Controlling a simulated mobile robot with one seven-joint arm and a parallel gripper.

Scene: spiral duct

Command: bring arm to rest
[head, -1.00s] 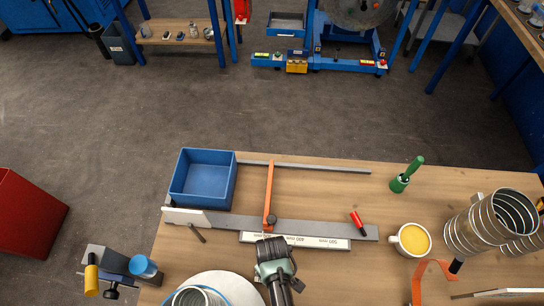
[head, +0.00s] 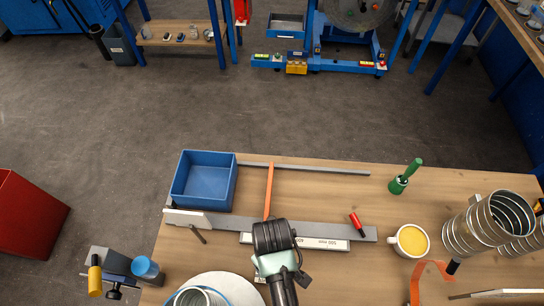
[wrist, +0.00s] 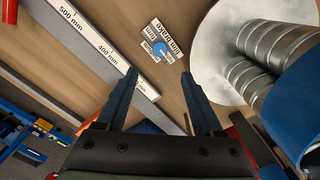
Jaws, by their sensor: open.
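My gripper shows in the wrist view (wrist: 160,74). Its two dark blue fingers are apart and nothing is between them. They hang over the wooden bench top (wrist: 176,22), between the long rule (wrist: 98,48) and a silver disc (wrist: 212,45). In the head view my wrist stands over the middle front of the bench (head: 330,200), and my fingers are hidden beneath it. It covers part of the rule (head: 348,232) and the near end of an orange strip (head: 269,190).
A blue bin (head: 180,190) stands at the bench's back left. A pale disc with a duct piece (head: 238,285) is close left of my arm. A red marker (head: 357,222), yellow-filled mug (head: 397,245), green tool (head: 398,185) and spiral duct (head: 470,230) stand right.

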